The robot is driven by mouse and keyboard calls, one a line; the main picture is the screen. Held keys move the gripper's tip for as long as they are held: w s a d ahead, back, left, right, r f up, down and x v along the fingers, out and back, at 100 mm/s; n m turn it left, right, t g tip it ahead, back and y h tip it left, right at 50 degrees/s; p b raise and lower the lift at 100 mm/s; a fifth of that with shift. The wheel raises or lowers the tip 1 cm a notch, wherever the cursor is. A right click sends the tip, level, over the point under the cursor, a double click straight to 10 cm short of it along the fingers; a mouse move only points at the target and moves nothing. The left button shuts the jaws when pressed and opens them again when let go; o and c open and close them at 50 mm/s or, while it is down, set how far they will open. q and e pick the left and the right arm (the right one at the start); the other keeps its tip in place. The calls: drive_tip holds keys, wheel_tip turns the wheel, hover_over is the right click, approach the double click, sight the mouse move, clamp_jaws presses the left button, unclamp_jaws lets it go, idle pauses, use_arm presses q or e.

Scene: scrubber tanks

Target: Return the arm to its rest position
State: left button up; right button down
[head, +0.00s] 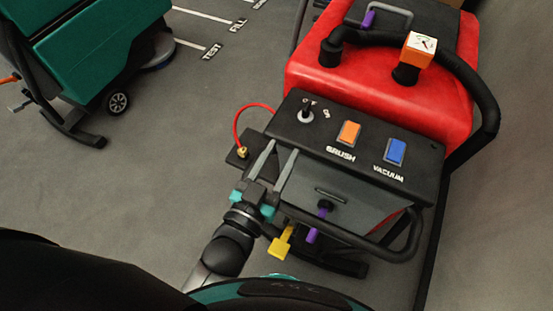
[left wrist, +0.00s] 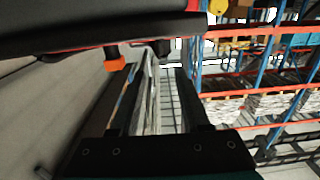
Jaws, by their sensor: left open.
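My left gripper (head: 283,148) is open and empty in the head view, with its two grey fingers apart and pointing up the picture. It is at the front left of the red scrubber (head: 375,92), by the left end of its black control panel (head: 318,138). I cannot tell whether the fingers touch the machine. My left arm (head: 222,255) comes in from the lower left. In the left wrist view the fingers (left wrist: 155,75) are dark and apart, with nothing clearly held between them. My right gripper is not in view.
The panel carries an orange BRUSH switch (head: 348,132) and a blue VACUUM switch (head: 396,151). A red cable (head: 238,121), a yellow tab (head: 281,243) and a black handlebar (head: 395,250) are near the gripper. A green scrubber (head: 85,50) stands far left. Grey floor (head: 170,175) lies clear between.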

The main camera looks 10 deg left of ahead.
use_arm(q)
drive_tip(key=shift+s+a, duration=0.2)
drive_tip(key=shift+s, duration=0.45)
drive_tip(key=a+f+g+y, duration=0.3)
drive_tip(key=a+f+g, duration=0.2)
drive_tip(key=a+g, duration=0.1)
drive_tip(key=s+a+n+g+y, duration=0.1)
drive_tip(key=s+a+g, duration=0.2)
drive_tip(key=s+g, duration=0.15)
drive_tip(key=s+a+g+y, duration=0.1)
drive_tip(key=s+a+g, duration=0.2)
drive_tip(key=s, duration=0.2)
drive_tip(key=s+f+g+b, duration=0.25)
drive_tip(key=f+b, duration=0.65)
drive_tip(key=f, duration=2.4)
drive_tip(key=s+a+f+b, duration=0.1)
drive_tip(key=s+f+b, duration=0.3)
drive_tip(key=s+f, duration=0.3)
drive_tip(key=s+a+f+b, duration=0.1)
drive_tip(key=s+f+b, duration=0.3)
drive_tip(key=s+f, duration=0.4)
wheel_tip(320, 180, down, 5)
drive_tip(key=shift+s+r, duration=0.1)
drive_tip(key=shift+s, duration=0.15)
